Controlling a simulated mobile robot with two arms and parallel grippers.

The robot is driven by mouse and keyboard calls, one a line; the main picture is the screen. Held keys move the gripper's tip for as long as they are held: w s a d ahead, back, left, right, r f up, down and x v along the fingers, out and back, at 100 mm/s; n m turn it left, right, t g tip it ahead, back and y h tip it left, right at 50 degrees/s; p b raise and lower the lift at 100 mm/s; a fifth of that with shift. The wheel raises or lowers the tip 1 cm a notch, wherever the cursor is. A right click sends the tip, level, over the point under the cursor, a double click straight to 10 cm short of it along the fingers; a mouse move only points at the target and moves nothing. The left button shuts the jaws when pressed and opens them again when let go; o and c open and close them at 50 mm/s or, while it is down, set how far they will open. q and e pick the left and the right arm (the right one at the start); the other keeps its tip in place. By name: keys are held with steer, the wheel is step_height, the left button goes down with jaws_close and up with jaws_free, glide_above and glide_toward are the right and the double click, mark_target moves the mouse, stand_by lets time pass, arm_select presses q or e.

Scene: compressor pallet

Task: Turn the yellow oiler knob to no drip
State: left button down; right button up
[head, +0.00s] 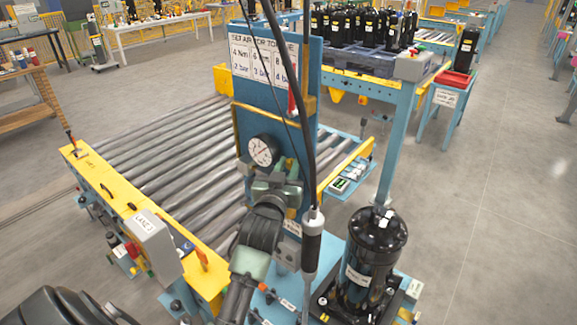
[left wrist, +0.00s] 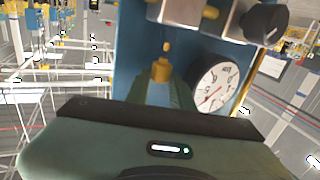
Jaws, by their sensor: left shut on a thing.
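The yellow oiler knob (left wrist: 161,71) shows in the left wrist view, in front of a blue panel (left wrist: 137,50). My left gripper (left wrist: 162,82) is shut on it, with one green finger on each side. A small amber piece (left wrist: 166,47) shows just above the knob. In the head view my left gripper (head: 278,184) is at the blue panel (head: 262,110), below the round gauge; the knob is hidden there behind the gripper. The knob's setting marks cannot be read. My right gripper is not in view.
A white dial gauge (head: 263,151) sits close beside the gripper; it also shows in the wrist view (left wrist: 213,88). A corded tool (head: 312,240) hangs just right of my arm. A black compressor (head: 373,255) stands at the lower right. A roller conveyor (head: 165,155) lies left.

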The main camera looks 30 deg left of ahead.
arm_select(q)
steer(key=shift+h, duration=0.3)
steer(key=shift+a+r+m+h+p, duration=0.1)
steer(key=shift+m+h+p, duration=0.2)
steer(key=shift+m+p, duration=0.1)
steer(key=shift+s+a+m+t+h+p, duration=0.15)
steer(key=shift+m+t+h+p, duration=0.35)
steer(key=shift+h, duration=0.4)
steer(key=shift+a+m+h, duration=0.15)
steer(key=shift+m+h, duration=0.65)
steer(key=shift+h, duration=0.3)
steer(key=h, duration=0.1)
steer(key=m+h+b, duration=0.2)
steer(key=shift+a+f+h, duration=0.25)
steer(key=shift+f+h, duration=0.05)
steer(key=shift+a+r+m+g+h+b, duration=0.15)
steer(key=shift+m+g+h+b, duration=0.25)
steer(key=shift+m+h+b, duration=0.7)
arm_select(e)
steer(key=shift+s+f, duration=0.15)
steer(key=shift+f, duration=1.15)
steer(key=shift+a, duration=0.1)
